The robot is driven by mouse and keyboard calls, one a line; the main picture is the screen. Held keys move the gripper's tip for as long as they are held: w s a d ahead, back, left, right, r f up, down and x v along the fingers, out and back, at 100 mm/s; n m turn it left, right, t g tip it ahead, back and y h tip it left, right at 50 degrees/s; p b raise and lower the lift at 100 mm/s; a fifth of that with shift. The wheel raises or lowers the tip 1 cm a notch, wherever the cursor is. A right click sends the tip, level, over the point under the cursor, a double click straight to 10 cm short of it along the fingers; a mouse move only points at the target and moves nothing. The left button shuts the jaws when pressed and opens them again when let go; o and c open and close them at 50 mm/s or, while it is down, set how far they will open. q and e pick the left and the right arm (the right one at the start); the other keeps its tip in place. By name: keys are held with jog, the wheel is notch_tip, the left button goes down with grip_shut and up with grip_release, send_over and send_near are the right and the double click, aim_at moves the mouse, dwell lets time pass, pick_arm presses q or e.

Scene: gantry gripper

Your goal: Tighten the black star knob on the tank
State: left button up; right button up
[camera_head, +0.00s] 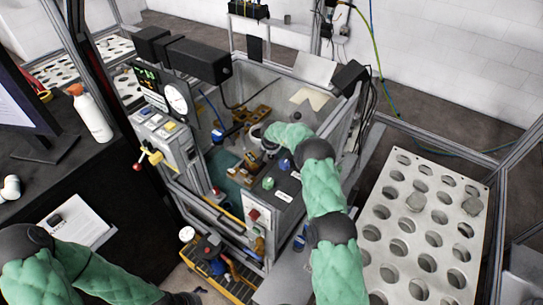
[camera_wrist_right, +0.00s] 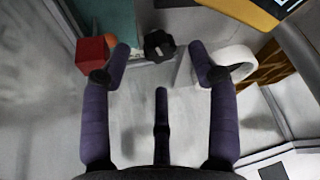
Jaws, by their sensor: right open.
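The black star knob (camera_wrist_right: 159,45) shows at the top middle of the right wrist view, beside a teal surface and a pale edge. My right gripper (camera_wrist_right: 160,52) is open, with one purple finger on each side of the knob in the picture. I see no clear contact, and the depth between them is hard to judge. In the head view my right arm reaches into the grey machine enclosure, and its gripper (camera_head: 268,145) is small and partly hidden there. I cannot pick out the knob or tank surely in that view.
In the right wrist view a red block (camera_wrist_right: 91,53) lies left of the fingers and a white ring-shaped part (camera_wrist_right: 236,62) right. In the head view, the enclosure holds several tools and parts. A perforated white panel (camera_head: 408,243) stands right, and a black table (camera_head: 60,180) left.

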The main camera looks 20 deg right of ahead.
aim_at(272, 156)
jog(key=shift+x, duration=1.55)
jog(key=c, duration=1.1)
